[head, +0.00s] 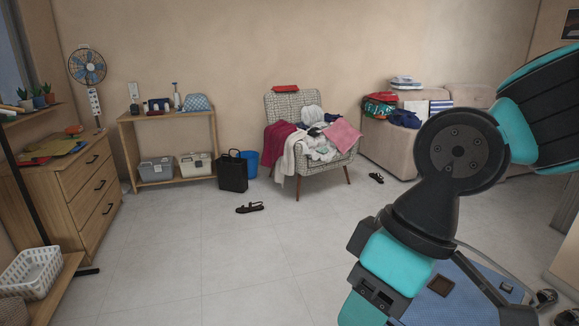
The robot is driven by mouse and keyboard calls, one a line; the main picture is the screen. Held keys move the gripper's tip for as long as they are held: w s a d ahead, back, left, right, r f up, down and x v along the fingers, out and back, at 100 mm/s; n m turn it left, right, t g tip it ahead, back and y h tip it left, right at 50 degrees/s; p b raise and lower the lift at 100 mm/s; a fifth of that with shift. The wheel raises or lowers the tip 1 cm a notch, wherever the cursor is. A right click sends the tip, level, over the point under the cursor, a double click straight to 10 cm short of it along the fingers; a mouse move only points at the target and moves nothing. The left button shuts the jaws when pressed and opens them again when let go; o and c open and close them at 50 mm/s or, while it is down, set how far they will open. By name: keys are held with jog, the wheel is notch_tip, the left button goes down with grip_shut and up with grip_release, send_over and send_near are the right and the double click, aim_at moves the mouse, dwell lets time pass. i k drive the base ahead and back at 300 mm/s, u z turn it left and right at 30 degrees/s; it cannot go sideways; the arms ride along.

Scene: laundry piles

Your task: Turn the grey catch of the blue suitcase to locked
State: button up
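A blue suitcase (465,304) lies at the lower right, partly behind my arm and cut off by the bottom edge. A brown square patch, dark fittings and small wheels show on or beside it. I cannot make out a grey catch or which way it is turned. My arm reaches down across the suitcase's left side. My gripper's fingers are not in view, so I cannot see what they touch.
Open tiled floor lies ahead and left. A dark sandal (250,208) lies mid-floor. A clothes-laden armchair (284,108), black bag (232,173) and wooden shelf (168,116) stand at the back. A dresser (80,190) and white basket (32,272) are left.

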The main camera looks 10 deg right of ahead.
aim_at(505, 285)
jog(key=i, duration=4.8)
jog(key=z, duration=2.3)
jog(key=i, duration=1.6)
jog(key=z, duration=2.5)
jog(key=i, duration=0.55)
